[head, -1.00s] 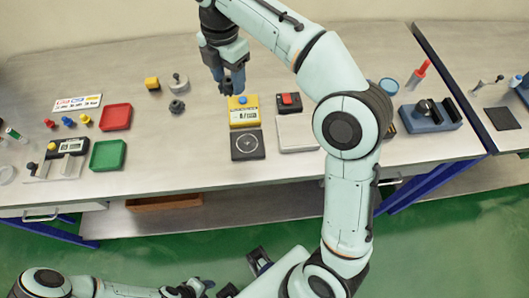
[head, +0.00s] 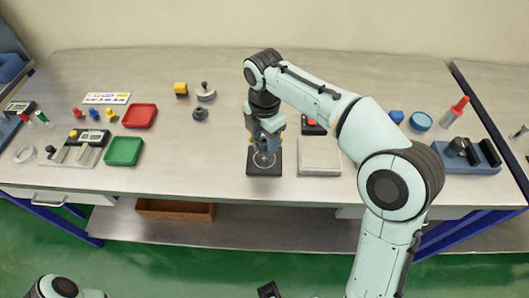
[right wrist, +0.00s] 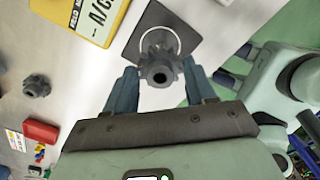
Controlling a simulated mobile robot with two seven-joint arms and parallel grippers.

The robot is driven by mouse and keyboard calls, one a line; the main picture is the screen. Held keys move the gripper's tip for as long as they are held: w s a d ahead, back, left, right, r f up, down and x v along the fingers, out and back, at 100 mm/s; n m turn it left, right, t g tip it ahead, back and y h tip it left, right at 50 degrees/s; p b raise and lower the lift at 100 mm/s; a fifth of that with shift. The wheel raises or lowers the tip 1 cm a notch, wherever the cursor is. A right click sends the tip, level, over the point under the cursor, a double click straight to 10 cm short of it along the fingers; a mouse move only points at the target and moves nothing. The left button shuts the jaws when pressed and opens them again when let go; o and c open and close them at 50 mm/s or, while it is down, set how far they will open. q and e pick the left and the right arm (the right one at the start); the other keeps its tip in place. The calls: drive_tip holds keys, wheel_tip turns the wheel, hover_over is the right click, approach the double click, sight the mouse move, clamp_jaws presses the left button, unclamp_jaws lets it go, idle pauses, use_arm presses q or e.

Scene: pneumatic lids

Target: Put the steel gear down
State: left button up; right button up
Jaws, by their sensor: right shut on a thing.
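My right gripper (head: 264,150) is over the black square pad (head: 256,169) in front of the yellow tester. In the right wrist view its two blue-grey fingers (right wrist: 160,88) are on either side of the dark grey steel gear (right wrist: 160,74), shut on it. The gear is over the pad (right wrist: 132,46) and covers part of its white ring (right wrist: 177,42). I cannot tell whether it touches the pad. The gear is mostly hidden by the gripper in the head view. A dark tip, perhaps my left gripper (head: 268,290), shows at the bottom edge; its jaws are unclear.
The yellow tester (right wrist: 90,18) stands behind the pad. A light flat plate (head: 320,157) lies right of it. Bare bench lies between.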

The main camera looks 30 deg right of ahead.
sight(265, 158)
drive_tip(key=shift+f+b, duration=0.45)
drive_tip(key=shift+f, duration=2.05)
drive_tip(key=shift+f, duration=0.2)
drive_tip(key=o, duration=1.2)
drive_tip(key=shift+o, duration=0.2)
drive_tip(key=shift+r, duration=0.1)
wheel_tip(265, 158, up, 12)
drive_tip(key=p, duration=0.3)
drive_tip(key=shift+r, duration=0.1)
